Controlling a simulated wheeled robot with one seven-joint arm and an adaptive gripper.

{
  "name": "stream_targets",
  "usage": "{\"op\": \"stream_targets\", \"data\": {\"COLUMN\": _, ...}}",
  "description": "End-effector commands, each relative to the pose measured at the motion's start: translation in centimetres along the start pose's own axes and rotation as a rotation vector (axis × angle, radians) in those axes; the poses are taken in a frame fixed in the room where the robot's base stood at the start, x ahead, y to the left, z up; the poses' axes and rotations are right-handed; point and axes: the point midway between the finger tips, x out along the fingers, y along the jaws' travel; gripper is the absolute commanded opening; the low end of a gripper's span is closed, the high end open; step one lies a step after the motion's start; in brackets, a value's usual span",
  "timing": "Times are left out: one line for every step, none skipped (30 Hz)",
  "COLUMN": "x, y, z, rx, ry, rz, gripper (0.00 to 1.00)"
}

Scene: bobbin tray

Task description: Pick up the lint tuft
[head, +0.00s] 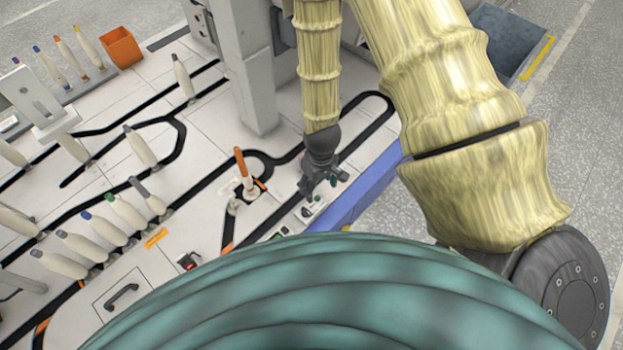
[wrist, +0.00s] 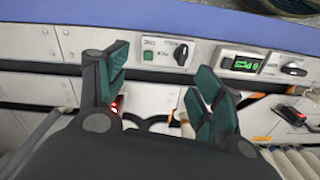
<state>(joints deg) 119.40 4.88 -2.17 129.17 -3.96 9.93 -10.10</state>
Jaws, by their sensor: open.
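I cannot make out the lint tuft for certain in either view. My gripper (head: 322,187) is above the right part of the pale machine top, near its blue edge, in the head view. In the wrist view my gripper (wrist: 160,82) is open, with its teal finger pads wide apart and nothing held between them. Pale panels and part of a black track show between the fingers. The fingers and the dark gripper body hide part of the surface below.
An orange-tipped upright piece (head: 242,170) stands left of my gripper. A control panel with a knob (wrist: 181,53) and a green display (wrist: 243,64) lie near the blue edge (wrist: 200,22). Several pale bobbins (head: 140,147) stand along the black tracks. An orange bin (head: 121,47) is at the back left.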

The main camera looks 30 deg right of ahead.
Motion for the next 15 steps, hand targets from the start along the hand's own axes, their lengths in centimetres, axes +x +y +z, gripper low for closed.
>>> {"op": "stream_targets", "data": {"x": 1.5, "y": 0.5, "z": -1.1, "rx": -0.008, "ry": 0.005, "rz": 0.001, "gripper": 0.67}}
{"op": "stream_targets", "data": {"x": 1.7, "y": 0.7, "z": -1.7, "rx": -0.014, "ry": 0.006, "rz": 0.002, "gripper": 0.67}}
{"op": "stream_targets", "data": {"x": 2.0, "y": 1.0, "z": -2.4, "rx": -0.023, "ry": 0.005, "rz": 0.002, "gripper": 0.67}}
{"op": "stream_targets", "data": {"x": 2.1, "y": 1.2, "z": -2.9, "rx": -0.029, "ry": 0.005, "rz": 0.002, "gripper": 0.67}}
{"op": "stream_targets", "data": {"x": 2.3, "y": 1.4, "z": -3.4, "rx": -0.035, "ry": 0.005, "rz": 0.003, "gripper": 0.67}}
{"op": "stream_targets", "data": {"x": 2.5, "y": 1.8, "z": -4.1, "rx": -0.043, "ry": 0.004, "rz": 0.003, "gripper": 0.67}}
{"op": "stream_targets", "data": {"x": 2.6, "y": 2.0, "z": -4.6, "rx": -0.05, "ry": 0.006, "rz": 0.004, "gripper": 0.67}}
{"op": "stream_targets", "data": {"x": 2.7, "y": 2.2, "z": -5.1, "rx": -0.057, "ry": 0.005, "rz": 0.004, "gripper": 0.67}}
{"op": "stream_targets", "data": {"x": 2.9, "y": 2.5, "z": -5.7, "rx": -0.066, "ry": 0.004, "rz": 0.005, "gripper": 0.67}}
{"op": "stream_targets", "data": {"x": 3.0, "y": 2.7, "z": -6.2, "rx": -0.071, "ry": 0.005, "rz": 0.006, "gripper": 0.67}}
{"op": "stream_targets", "data": {"x": 3.1, "y": 3.0, "z": -6.7, "rx": -0.077, "ry": 0.004, "rz": 0.006, "gripper": 0.67}}
{"op": "stream_targets", "data": {"x": 3.2, "y": 3.3, "z": -7.3, "rx": -0.086, "ry": 0.005, "rz": 0.007, "gripper": 0.67}}
{"op": "stream_targets", "data": {"x": 3.2, "y": 3.5, "z": -7.7, "rx": -0.092, "ry": 0.004, "rz": 0.008, "gripper": 0.67}}
{"op": "stream_targets", "data": {"x": 3.3, "y": 3.7, "z": -8.2, "rx": -0.098, "ry": 0.003, "rz": 0.008, "gripper": 0.67}}
{"op": "stream_targets", "data": {"x": 3.4, "y": 4.0, "z": -8.8, "rx": -0.106, "ry": 0.004, "rz": 0.009, "gripper": 0.67}}
